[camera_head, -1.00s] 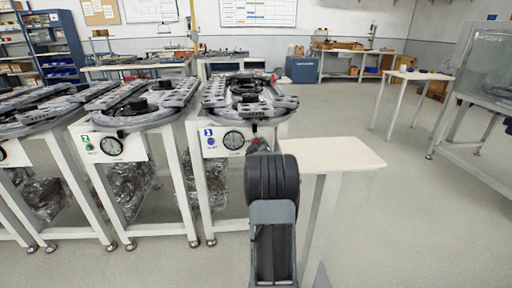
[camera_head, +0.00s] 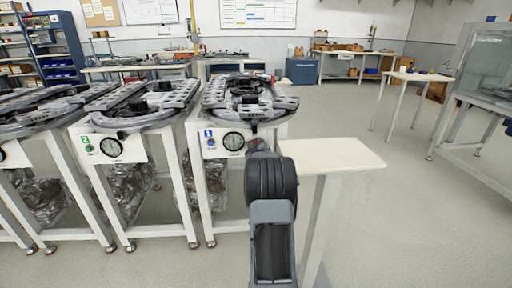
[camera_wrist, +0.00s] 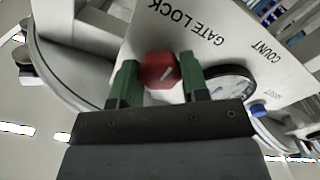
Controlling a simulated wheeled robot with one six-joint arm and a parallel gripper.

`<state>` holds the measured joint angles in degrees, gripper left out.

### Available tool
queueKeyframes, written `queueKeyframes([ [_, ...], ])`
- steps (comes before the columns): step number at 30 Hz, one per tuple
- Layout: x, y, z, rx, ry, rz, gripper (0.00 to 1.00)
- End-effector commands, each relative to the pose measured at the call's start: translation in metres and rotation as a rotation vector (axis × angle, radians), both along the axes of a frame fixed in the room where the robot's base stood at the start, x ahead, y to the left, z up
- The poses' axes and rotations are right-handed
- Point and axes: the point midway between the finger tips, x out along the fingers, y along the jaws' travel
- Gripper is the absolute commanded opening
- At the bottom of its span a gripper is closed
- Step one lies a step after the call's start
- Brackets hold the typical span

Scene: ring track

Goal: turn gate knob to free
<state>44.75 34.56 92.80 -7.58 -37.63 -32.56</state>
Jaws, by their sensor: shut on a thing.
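The gate knob is a red knob (camera_wrist: 160,70) with a white pointer mark, on a white panel (camera_wrist: 215,60) under the words "GATE LOCK" in the wrist view. My gripper (camera_wrist: 160,82) has its two green fingers on either side of the knob, shut on it. The pointer mark slants up to the right in the picture. Which setting it points to cannot be read. In the head view my arm hides the knob and the gripper.
A round dial (camera_head: 233,141) and a blue button (camera_head: 210,142) sit on the station's panel, left of my arm. A cream side table (camera_head: 335,156) stands close on the right. Other track stations (camera_head: 120,120) stand to the left. Open floor (camera_head: 400,215) lies to the right.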

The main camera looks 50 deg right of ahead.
Motion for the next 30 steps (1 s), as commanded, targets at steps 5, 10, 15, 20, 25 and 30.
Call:
queueKeyframes([
  [5, 0.0002, 0.0036, -0.0002, 0.001, 0.001, 0.002, 0.18],
  [10, 0.0008, 0.0014, -0.0013, 0.012, -0.009, 0.002, 0.18],
  [15, 0.0011, 0.0009, -0.0024, 0.062, -0.052, 0.002, 0.18],
  [20, 0.0013, 0.0007, -0.0025, 0.152, -0.13, 0.003, 0.18],
  [25, 0.0014, 0.0007, -0.0025, 0.274, -0.233, 0.003, 0.18],
  [30, 0.0015, 0.0008, -0.002, 0.398, -0.337, 0.002, 0.18],
])
